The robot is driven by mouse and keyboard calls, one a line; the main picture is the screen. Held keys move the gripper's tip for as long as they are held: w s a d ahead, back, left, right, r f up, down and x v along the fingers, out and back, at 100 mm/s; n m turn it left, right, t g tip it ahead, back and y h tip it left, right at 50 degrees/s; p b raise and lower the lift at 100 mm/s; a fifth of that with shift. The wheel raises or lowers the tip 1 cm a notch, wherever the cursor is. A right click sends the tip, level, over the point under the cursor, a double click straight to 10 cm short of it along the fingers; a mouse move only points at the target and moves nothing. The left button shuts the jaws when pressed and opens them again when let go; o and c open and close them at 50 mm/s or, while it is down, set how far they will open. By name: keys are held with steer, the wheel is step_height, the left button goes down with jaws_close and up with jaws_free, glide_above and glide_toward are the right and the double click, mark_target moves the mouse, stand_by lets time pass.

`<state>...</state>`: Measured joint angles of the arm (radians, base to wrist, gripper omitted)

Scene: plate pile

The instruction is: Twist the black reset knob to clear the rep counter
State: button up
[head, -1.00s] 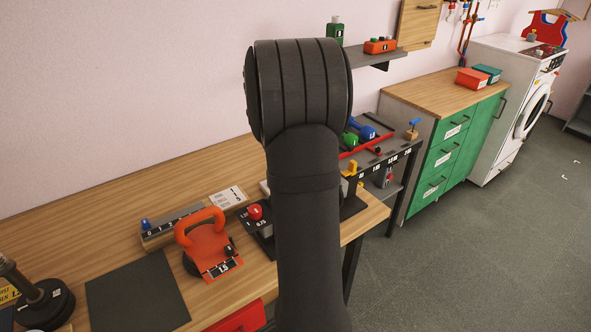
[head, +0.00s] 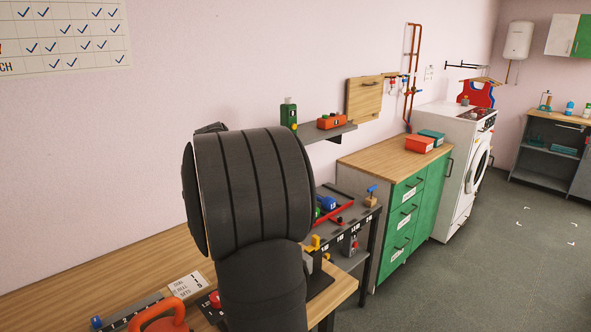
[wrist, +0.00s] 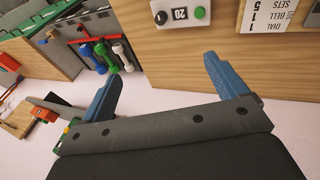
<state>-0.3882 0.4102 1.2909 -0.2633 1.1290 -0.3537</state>
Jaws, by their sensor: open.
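In the wrist view, the black knob (wrist: 161,17) sits at the left end of a small grey counter unit at the top edge. It has a light mark on its face. The counter's display (wrist: 180,14) reads 20, and a green button (wrist: 199,12) is to its right. My gripper (wrist: 163,63) has its two blue fingers spread wide with nothing between them. The knob lies beyond the fingertips, apart from them. In the head view my arm fills the middle, and the counter and my gripper are hidden.
A card (wrist: 266,14) with dial, bell and sets lies right of the counter. Dumbbells (wrist: 103,55) stand on a rack at upper left. In the head view an orange kettlebell (head: 163,314) is at the bottom edge. The wooden bench (head: 110,265) is clear at left.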

steer(key=shift+w+d+f+m, duration=0.1)
steer(key=shift+f+m, duration=0.2)
steer(key=c, duration=0.3)
steer(key=f+m, duration=0.2)
steer(key=w+d+f+m, duration=0.1)
steer(key=m, duration=0.2)
steer(key=w+d+f+m+y, duration=0.1)
steer(key=f+m, duration=0.1)
steer(key=shift+d+f+m, duration=0.15)
steer(key=shift+f+m, duration=0.2)
steer(key=shift+m, duration=0.05)
steer(key=c, duration=0.5)
steer(key=shift+m, duration=0.5)
steer(key=x, duration=1.8)
steer(key=shift+w, duration=0.15)
steer(key=c, duration=1)
